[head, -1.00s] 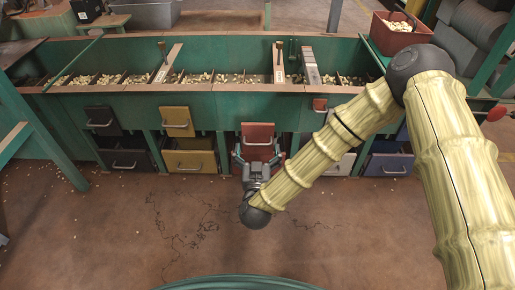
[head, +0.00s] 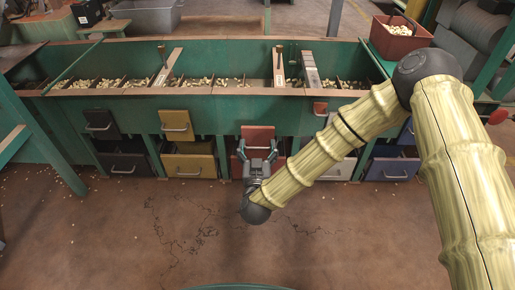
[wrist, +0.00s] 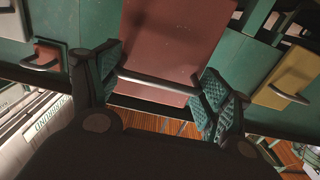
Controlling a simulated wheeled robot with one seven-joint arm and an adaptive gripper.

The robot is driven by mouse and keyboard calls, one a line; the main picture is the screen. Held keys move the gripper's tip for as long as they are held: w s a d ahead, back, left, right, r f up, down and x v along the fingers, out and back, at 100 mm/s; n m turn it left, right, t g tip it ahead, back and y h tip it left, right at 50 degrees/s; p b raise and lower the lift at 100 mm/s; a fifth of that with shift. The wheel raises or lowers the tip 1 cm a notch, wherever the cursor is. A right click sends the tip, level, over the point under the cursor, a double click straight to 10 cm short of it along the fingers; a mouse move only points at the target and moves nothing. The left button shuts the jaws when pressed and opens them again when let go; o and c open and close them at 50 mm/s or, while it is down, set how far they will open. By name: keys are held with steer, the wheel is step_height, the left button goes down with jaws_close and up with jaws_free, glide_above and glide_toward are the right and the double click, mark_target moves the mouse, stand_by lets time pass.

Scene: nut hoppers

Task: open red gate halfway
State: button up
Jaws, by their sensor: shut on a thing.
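The red gate (head: 257,133) is a flat red plate on the front of the green hopper bench, left of the arm. In the wrist view the red gate (wrist: 180,45) fills the upper middle, with its grey bar handle (wrist: 160,81) across its lower part. My gripper (head: 261,150) is at the handle in the head view and hides it there. In the wrist view my gripper (wrist: 163,85) has its teal ribbed pads at the two ends of the handle, shut on it. The gate's lower edge shows below the handle.
A black gate (head: 101,120) and a yellow gate (head: 176,118) are to the left, a small red gate (head: 320,106) to the right. Bins stand below, including a yellow bin (head: 190,161) and a blue bin (head: 392,168). Nuts lie in the hopper compartments. The front floor is open.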

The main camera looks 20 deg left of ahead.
steer(key=shift+w+a+r+p, duration=0.15)
steer(key=shift+w+r+p, duration=0.1)
steer(key=shift+w+p, duration=0.25)
steer(key=shift+w+a+p, duration=0.1)
steer(key=shift+w+p, duration=0.35)
steer(key=shift+p, duration=0.15)
steer(key=c, duration=0.5)
steer(key=shift+w+f, duration=0.15)
steer(key=shift+w, duration=0.05)
jaws_close()
steer(key=o, duration=1.7)
jaws_free()
steer(key=shift+a, duration=0.1)
steer(key=shift+o, duration=0.4)
steer(key=shift+s, duration=0.15)
steer(key=shift+o, duration=0.9)
steer(key=v, duration=1.1)
steer(key=shift+s, duration=0.35)
